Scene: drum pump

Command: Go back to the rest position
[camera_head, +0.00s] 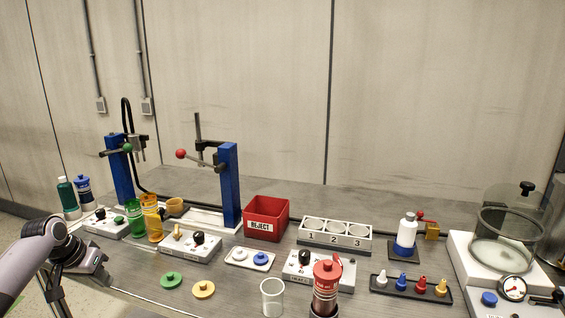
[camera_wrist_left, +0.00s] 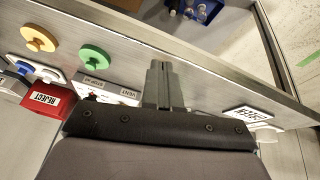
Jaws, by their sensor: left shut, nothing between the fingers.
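My left gripper (camera_head: 55,296) is at the lower left of the head view, beside the left front end of the table and pointing down. In the left wrist view its two fingers (camera_wrist_left: 163,84) are together, with nothing between them. No object is attached to it. The fingers show over the table's edge strip in that view. My right gripper is not in view.
The table (camera_head: 150,277) carries a green disc (camera_head: 171,280), a yellow disc (camera_head: 204,290), a glass beaker (camera_head: 272,298) and a red-topped bottle (camera_head: 326,290) near the front. Control boxes (camera_head: 190,245), blue stands (camera_head: 229,185) and a red reject bin (camera_head: 266,218) stand behind.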

